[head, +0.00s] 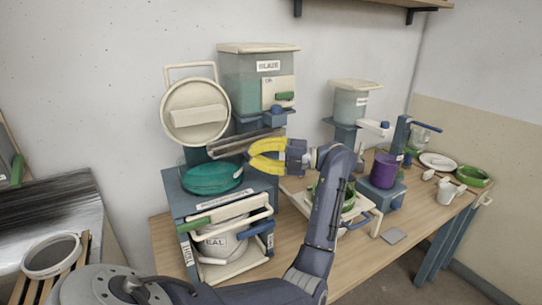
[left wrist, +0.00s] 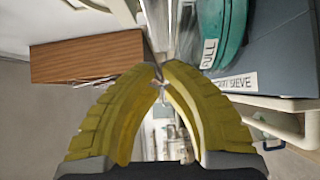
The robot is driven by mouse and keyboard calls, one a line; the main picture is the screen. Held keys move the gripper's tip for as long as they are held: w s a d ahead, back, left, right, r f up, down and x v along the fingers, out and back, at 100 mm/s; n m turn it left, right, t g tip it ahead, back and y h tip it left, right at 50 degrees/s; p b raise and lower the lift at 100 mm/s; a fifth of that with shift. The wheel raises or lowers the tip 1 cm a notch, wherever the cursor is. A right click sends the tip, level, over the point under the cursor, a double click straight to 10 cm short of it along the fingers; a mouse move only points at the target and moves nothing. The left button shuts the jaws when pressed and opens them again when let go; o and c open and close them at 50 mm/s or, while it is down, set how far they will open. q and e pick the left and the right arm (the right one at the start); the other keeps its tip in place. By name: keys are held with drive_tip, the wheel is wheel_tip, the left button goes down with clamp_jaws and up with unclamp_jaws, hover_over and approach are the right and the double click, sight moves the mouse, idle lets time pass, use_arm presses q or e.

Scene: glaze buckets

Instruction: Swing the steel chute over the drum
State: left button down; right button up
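The steel chute (head: 232,142) is a long grey trough under the glaze tank, sloping above a round teal vessel (head: 210,178) on the blue stand. I cannot tell whether this vessel is the drum. My left gripper (head: 252,153), with yellow fingers, is at the chute's right end. In the left wrist view its fingertips (left wrist: 158,72) nearly meet on a thin steel edge of the chute (left wrist: 160,25); the exact contact is partly hidden. The teal vessel (left wrist: 222,35), marked FULL, shows to the right there. My right gripper is in neither view.
A glaze tank (head: 258,75) stands above the chute, with a round cream lid (head: 195,112) to its left. A pail (head: 222,245) sits in the stand's lower bay. A purple cup (head: 384,170) and green-rimmed dishes stand to the right. A brown block (left wrist: 87,57) shows in the wrist view.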

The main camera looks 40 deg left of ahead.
sight(232, 147)
use_arm(q)
drive_tip(key=shift+w+a, duration=0.15)
drive_tip(key=shift+a, duration=2.1)
drive_tip(key=shift+w, duration=0.15)
